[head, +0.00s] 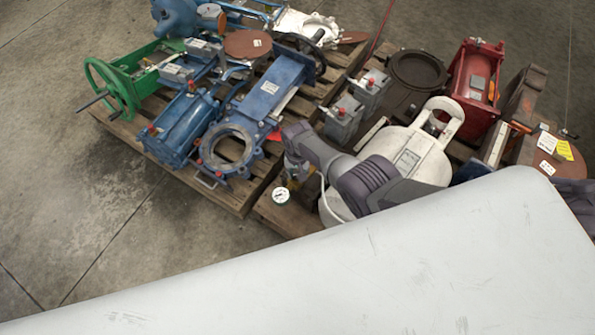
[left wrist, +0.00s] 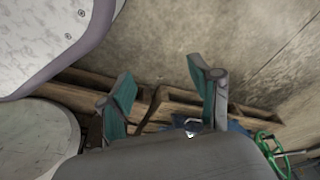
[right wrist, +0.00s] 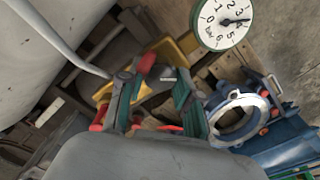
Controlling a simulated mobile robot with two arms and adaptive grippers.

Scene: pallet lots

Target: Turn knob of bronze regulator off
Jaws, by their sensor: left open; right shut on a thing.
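The bronze regulator (right wrist: 188,44) shows as a yellowish body beyond the fingers in the right wrist view. A round white gauge (right wrist: 225,22) stands beside it, its dial facing me. The gauge also shows in the head view (head: 281,196), just below my arm, which covers most of the regulator there. My right gripper (right wrist: 158,98) is at the regulator, its fingers apart around its knob and shut on it. The knob is mostly hidden between the fingers. My left gripper (left wrist: 163,92) is open and empty above the pallet edge; I cannot make it out in the head view.
A blue valve (right wrist: 237,118) is close to the right of my right gripper. A green handwheel valve (head: 112,92) stands on the left pallet. Bare floor (head: 60,190) lies to the left.

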